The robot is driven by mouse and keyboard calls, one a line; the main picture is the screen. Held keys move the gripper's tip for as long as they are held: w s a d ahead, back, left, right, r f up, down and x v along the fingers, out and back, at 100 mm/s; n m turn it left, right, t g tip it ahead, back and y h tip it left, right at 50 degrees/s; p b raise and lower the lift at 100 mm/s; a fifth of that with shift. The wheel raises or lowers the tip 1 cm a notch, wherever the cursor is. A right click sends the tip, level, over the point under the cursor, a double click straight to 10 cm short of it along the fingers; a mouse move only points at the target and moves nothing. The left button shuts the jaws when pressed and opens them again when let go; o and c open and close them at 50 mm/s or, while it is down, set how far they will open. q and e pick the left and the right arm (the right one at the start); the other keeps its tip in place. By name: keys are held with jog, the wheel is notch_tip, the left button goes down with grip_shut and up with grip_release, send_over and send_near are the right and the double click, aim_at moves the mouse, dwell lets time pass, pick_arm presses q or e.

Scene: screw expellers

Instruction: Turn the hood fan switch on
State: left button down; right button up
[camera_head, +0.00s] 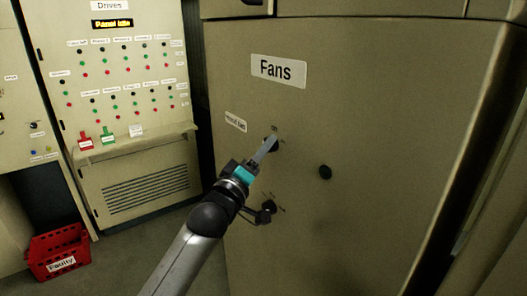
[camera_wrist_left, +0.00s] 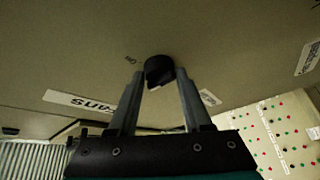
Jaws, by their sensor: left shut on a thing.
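The hood fan switch is a black round knob (camera_head: 272,144) on the beige panel, beside a small white label (camera_head: 236,121) too small to read surely. My left gripper (camera_head: 269,148) reaches it from below left. In the left wrist view the knob (camera_wrist_left: 159,66) sits between the two grey fingertips of my left gripper (camera_wrist_left: 160,76), which are shut on it. A small "ON" mark (camera_wrist_left: 131,60) shows beside the knob there. The fingers partly hide the knob in the head view. My right gripper is not in view.
A "Fans" label (camera_head: 278,70) is above the knob. A drives panel (camera_head: 120,70) and a red "Faulty" crate (camera_head: 38,256) stand at left.

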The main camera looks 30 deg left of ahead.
pick_arm(q)
jog(key=shift+w+a+f+m+t+h+b, duration=0.1)
jog(key=shift+m+t+h+b, duration=0.2)
jog(key=shift+m+h+b, duration=1.85)
jog(key=shift+a+f+m+t+h+b, duration=0.25)
jog(key=shift+m+h+b, duration=0.6)
jog(key=shift+m, duration=2.6)
jog(key=shift+w+r+m+t+h+b, duration=0.15)
jog(key=shift+m+t+h+b, duration=0.2)
jog(key=shift+m+h+b, duration=1.8)
jog(key=shift+s+m+p, duration=0.1)
jog(key=shift+m+p, duration=0.8)
jog(key=shift+m, duration=0.05)
jog(key=shift+c, duration=1.8)
grip_release()
jog(key=shift+f, duration=0.1)
